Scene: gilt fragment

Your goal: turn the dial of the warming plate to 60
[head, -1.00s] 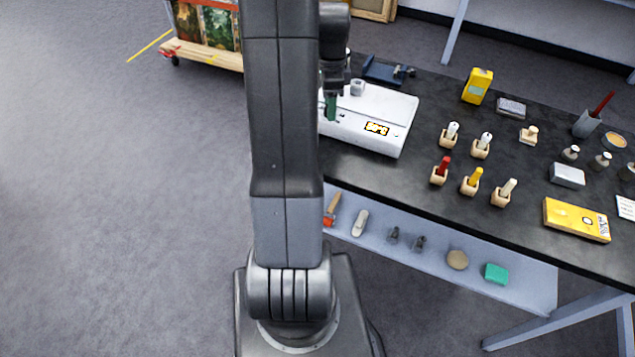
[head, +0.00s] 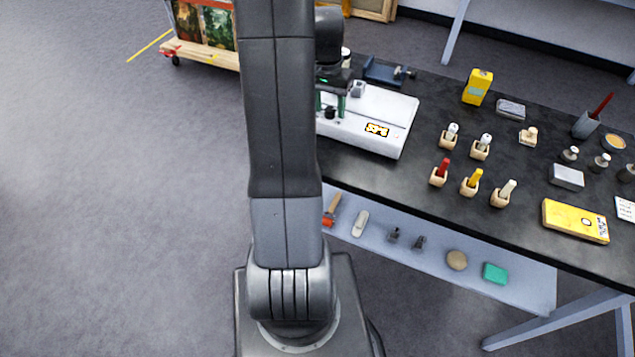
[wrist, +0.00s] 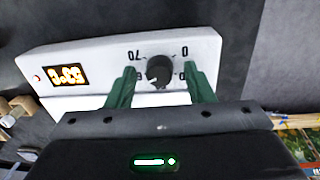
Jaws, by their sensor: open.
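The warming plate is a white box (head: 378,118) on the dark bench in the head view. Its front panel (wrist: 85,55) fills the upper wrist view, upside down. The black dial (wrist: 160,70) sits on that panel, with a pale mark toward the bottom of the picture. The numbers 70 and 0 show above it on either side; other marks are partly hidden by the fingers. My gripper (wrist: 160,78) is open, its green fingers on either side of the dial, with gaps visible. In the head view my gripper (head: 330,104) is at the plate's left end.
A lit yellow display (head: 377,129) on the plate is too small to read surely. A blue-grey clamp-like tool (head: 385,72) lies behind the plate. Stamps in wooden holders (head: 470,182) stand to the right. A lower shelf (head: 455,240) holds several small tools.

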